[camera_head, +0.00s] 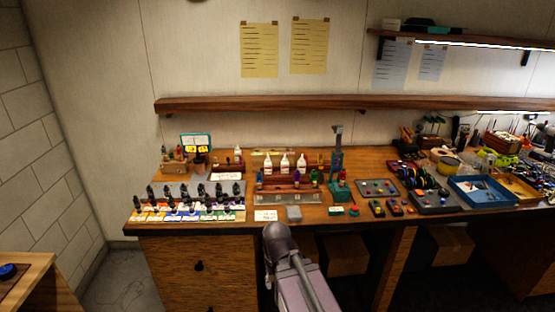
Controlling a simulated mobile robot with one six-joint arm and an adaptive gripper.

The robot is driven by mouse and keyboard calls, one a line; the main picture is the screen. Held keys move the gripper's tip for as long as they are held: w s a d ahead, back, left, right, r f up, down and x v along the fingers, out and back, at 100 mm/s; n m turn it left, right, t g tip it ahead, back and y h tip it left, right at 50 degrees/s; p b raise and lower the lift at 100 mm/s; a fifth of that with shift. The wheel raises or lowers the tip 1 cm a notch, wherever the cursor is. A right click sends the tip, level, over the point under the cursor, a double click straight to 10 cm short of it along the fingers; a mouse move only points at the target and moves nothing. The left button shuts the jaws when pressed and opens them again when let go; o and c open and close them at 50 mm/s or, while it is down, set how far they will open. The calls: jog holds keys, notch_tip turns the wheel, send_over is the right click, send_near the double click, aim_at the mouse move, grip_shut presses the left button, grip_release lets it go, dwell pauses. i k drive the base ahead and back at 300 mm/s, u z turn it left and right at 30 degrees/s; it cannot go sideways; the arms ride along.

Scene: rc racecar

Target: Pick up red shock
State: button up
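A row of small upright coloured parts, which look like shocks, stands in a clear-fronted rack (287,198) in the middle of the workbench. Purple and green ones can be made out. A small red-topped upright piece (342,177) stands just right of the rack, at a green stand (340,191). It is too small to tell whether it is the red shock. My arm rises from the bottom centre, its rounded grey joint at the bench's front edge, below the rack. My gripper's fingers cannot be made out in this view.
The wooden workbench (190,222) is crowded. Dark bottles stand in rows on the left, white bottles (284,163) behind the rack. A grey block (293,213) lies near the front edge. A blue tray (482,203) is at the right. A shelf (300,104) runs above.

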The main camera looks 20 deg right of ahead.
aim_at(341, 185)
jog(key=k, duration=0.3)
jog(key=u, duration=0.15)
jog(key=i, duration=1.4)
jog(key=z, duration=0.6)
